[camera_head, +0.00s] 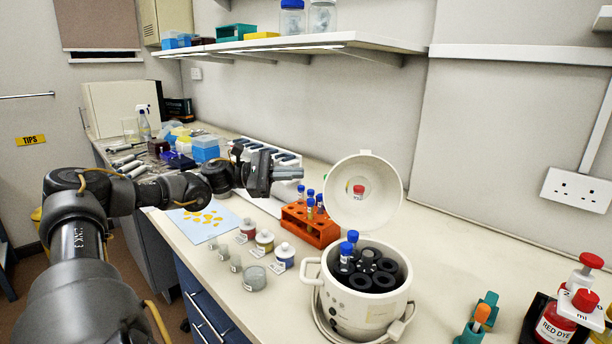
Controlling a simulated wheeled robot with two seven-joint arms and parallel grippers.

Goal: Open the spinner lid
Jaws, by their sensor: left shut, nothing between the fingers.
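The spinner (338,302) is a white round pot on the bench, right of the picture's middle. Its round white lid (382,188) stands up behind the pot, tilted back, so the pot is open. Inside is a black rotor (368,268) with several holes, and blue-capped tubes (347,250) stand in its left side. My left gripper (290,174) is shut and empty, above the bench to the left of the lid and apart from it. My right gripper does not show.
An orange rack (312,228) with blue-capped tubes stands close behind the spinner on the left. Several small jars (265,240) stand left of it. A red dye bottle (556,325) and a teal holder (487,310) are at the right. Bench between spinner and wall is clear at right.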

